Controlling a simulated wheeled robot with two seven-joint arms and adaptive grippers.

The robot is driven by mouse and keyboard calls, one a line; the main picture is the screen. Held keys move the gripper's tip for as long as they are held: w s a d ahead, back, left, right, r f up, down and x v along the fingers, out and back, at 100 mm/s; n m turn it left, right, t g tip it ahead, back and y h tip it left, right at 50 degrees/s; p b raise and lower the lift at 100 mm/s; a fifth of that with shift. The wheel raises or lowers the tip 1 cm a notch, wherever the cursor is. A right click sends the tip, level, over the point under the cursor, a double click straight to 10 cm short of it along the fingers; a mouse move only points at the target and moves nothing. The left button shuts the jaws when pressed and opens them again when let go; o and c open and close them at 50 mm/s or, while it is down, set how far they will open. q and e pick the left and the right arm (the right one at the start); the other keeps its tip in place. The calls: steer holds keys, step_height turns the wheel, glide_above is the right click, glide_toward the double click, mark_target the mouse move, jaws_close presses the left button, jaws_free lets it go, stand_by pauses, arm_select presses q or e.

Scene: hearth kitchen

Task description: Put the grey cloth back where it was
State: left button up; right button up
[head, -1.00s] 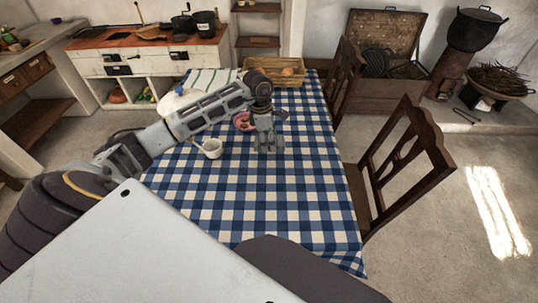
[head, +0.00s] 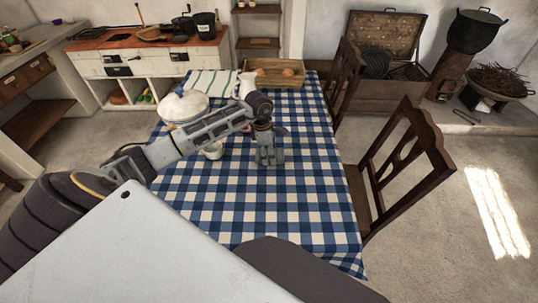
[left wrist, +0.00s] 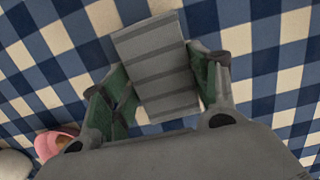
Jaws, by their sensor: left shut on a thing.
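The grey cloth (left wrist: 155,62), a folded piece with darker stripes, sits between the fingers of my left gripper (left wrist: 157,90) in the left wrist view. In the head view the left gripper (head: 270,158) is over the middle of the blue-and-white checked tablecloth (head: 275,205), pointing down. It is shut on the cloth. The cloth is hard to make out in the head view, where the gripper and wrist cover it. I cannot tell whether it touches the table. My right gripper is not in view.
A lidded white tureen (head: 183,107), a white jug (head: 246,84), a white cup (head: 213,152), a green-striped towel (head: 212,82) and an egg basket (head: 263,79) stand beyond or left. A pink item (left wrist: 52,143) lies near the gripper. The table's front is clear. Chairs (head: 408,165) line the right side.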

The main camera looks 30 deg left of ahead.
arm_select(q)
steer(key=shift+f, duration=0.65)
steer(key=shift+f, duration=0.1)
steer(key=o, duration=1)
steer(key=r, duration=0.4)
steer(key=a+r, duration=0.1)
steer(key=r, duration=0.3)
steer(key=s+r, duration=0.1)
steer(key=r, duration=0.3)
steer(key=shift+a, duration=0.3)
